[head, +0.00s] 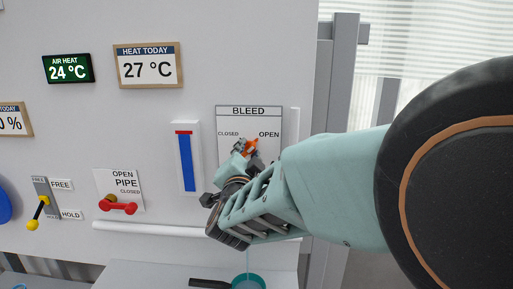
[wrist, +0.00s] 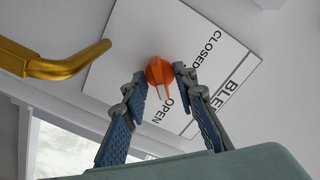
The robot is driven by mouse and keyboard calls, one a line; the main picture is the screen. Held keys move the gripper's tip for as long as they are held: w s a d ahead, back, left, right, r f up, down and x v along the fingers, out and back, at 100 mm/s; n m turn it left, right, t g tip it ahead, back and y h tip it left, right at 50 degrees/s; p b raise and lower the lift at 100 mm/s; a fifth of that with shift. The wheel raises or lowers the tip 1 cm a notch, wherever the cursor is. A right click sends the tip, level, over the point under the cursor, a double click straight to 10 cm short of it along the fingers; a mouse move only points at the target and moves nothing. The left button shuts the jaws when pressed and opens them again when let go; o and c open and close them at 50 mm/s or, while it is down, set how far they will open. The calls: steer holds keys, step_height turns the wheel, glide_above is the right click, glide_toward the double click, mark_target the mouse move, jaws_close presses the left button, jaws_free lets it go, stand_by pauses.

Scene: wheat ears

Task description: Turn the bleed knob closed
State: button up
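The orange bleed knob (head: 251,146) is on the white BLEED plate (head: 276,120), partly hidden by my gripper in the head view. In the wrist view the knob (wrist: 159,72) shows between the two fingertips, and its narrow end points roughly toward the OPEN label. The CLOSED label is on the other side of the plate (wrist: 130,60). My gripper (head: 241,163) is at the knob, with its fingers open on either side of it. In the wrist view the gripper (wrist: 159,76) shows small gaps between fingertips and knob; contact is not visible.
Left of the plate is a blue gauge (head: 186,163), then a red pipe handle (head: 118,208) and a yellow-ended lever (head: 39,212). A white rail (head: 150,230) runs below. A teal pan (head: 249,282) sits under my gripper. A gold bent bar (wrist: 60,67) is near it in the wrist view.

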steer(key=shift+c, duration=0.2)
jaws_close()
steer(key=shift+n, duration=0.4)
steer(key=n, duration=0.3)
steer(key=shift+p, duration=0.3)
steer(key=n, duration=0.3)
steer(key=shift+r+n+p, duration=0.1)
steer(key=shift+n+p, duration=0.2)
steer(key=shift+p, duration=0.1)
steer(key=n+p, duration=0.1)
steer(key=n, duration=0.4)
steer(key=shift+a+n+p, duration=0.1)
steer(key=shift+n+p, duration=0.2)
steer(key=shift+p, duration=0.05)
steer(key=n+p, duration=0.1)
steer(key=n, duration=0.3)
steer(key=shift+n+p, duration=0.35)
steer(key=shift+n, duration=0.05)
